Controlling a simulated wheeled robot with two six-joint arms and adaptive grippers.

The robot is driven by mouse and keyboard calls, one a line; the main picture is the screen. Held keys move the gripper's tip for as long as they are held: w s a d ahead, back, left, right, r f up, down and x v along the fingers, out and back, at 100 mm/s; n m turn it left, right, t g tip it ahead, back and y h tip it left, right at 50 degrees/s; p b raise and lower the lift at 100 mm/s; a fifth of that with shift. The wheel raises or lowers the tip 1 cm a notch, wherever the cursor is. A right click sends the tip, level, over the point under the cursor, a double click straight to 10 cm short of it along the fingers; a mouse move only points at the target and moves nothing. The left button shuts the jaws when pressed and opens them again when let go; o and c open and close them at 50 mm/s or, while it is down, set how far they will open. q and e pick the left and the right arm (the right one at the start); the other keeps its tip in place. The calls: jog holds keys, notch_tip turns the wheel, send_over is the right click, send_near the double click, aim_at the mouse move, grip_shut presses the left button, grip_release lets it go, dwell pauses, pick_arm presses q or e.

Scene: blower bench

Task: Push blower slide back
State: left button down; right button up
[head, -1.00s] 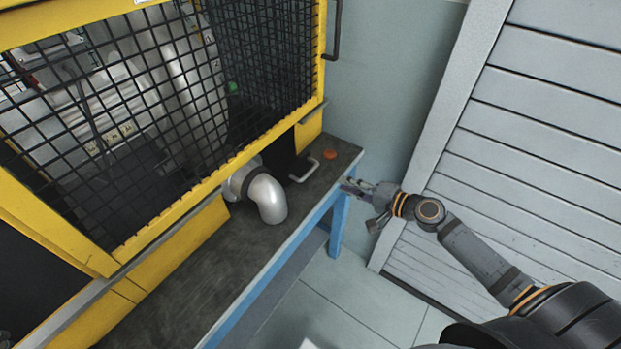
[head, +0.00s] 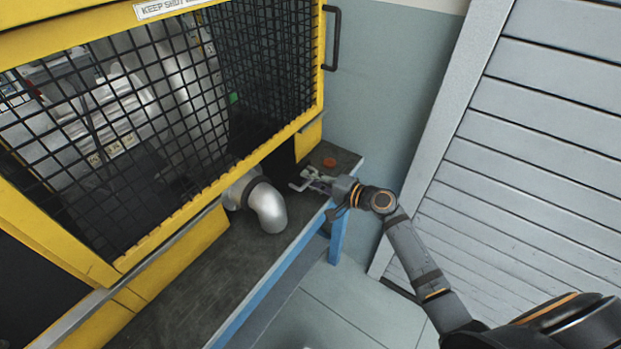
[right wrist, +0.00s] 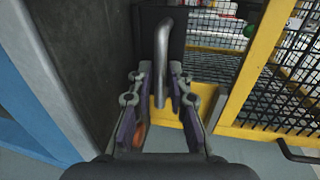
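The blower slide's grey U-shaped handle (head: 299,185) stands out from the dark opening at the right end of the yellow machine, above the dark bench top. My right gripper (head: 314,181) is at this handle, reaching in from the right. In the right wrist view the handle bar (right wrist: 162,62) runs between the two fingers of my right gripper (right wrist: 161,78). The fingers are apart, with a gap seen beside the bar; whether either touches it is unclear. The slide's dark block (right wrist: 157,22) shows behind the handle. My left gripper is not in view.
A silver elbow pipe (head: 267,205) sticks out over the bench (head: 210,262), left of the handle. A round orange-red knob (head: 329,162) sits on the bench behind my gripper. The yellow mesh guard (head: 322,60) stands above. A grey slatted panel (head: 520,130) stands to the right.

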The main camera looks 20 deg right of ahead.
jog(key=shift+w+a, duration=0.1)
jog(key=shift+a, duration=0.05)
jog(key=shift+c, duration=0.4)
grip_shut()
